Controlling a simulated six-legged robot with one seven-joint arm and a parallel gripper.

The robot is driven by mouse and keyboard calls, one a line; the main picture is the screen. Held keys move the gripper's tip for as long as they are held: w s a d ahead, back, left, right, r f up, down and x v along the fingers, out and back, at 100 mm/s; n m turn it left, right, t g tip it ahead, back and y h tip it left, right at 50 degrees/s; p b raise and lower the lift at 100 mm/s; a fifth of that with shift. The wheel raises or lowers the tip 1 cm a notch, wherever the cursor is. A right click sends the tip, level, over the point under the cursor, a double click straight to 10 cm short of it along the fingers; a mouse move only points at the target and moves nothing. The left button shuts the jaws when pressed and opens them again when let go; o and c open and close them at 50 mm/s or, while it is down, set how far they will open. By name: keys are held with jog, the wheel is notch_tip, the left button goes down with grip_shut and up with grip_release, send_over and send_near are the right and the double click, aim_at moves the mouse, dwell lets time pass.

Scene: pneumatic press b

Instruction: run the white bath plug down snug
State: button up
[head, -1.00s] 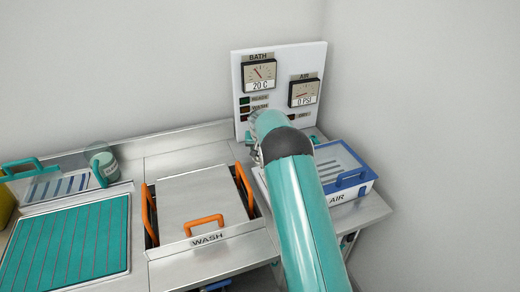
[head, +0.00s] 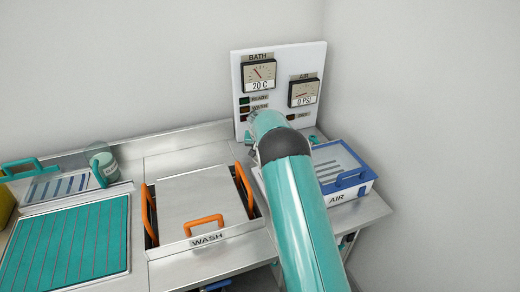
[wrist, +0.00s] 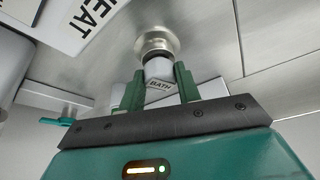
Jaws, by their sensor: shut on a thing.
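The white bath plug (wrist: 158,69) shows in the wrist view, between my gripper's two green fingers. My gripper (wrist: 161,76) is shut on the plug. The plug's far end meets a round metal collar (wrist: 156,42) on a metal surface; I cannot tell how deep it sits. A white label reading BATH (wrist: 159,85) shows between the fingers. In the head view my teal arm reaches over the bench, and the gripper and plug are hidden behind it.
A white HEAT label (wrist: 88,18) and a teal lever (wrist: 60,121) are at left in the wrist view. In the head view, a gauge panel (head: 285,60) stands behind my arm, the WASH lid (head: 195,200) is left and the AIR box (head: 350,190) right.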

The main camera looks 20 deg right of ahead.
jog(key=shift+m+h, duration=0.3)
jog(key=shift+m, duration=0.5)
jog(key=shift+g, duration=0.3)
jog(key=shift+a+m, duration=0.1)
jog(key=shift+m, duration=0.8)
jog(key=shift+f+m+g+h, duration=0.1)
jog(key=shift+m+g+h, duration=0.2)
jog(key=shift+m+h, duration=0.3)
jog(key=shift+m, duration=0.3)
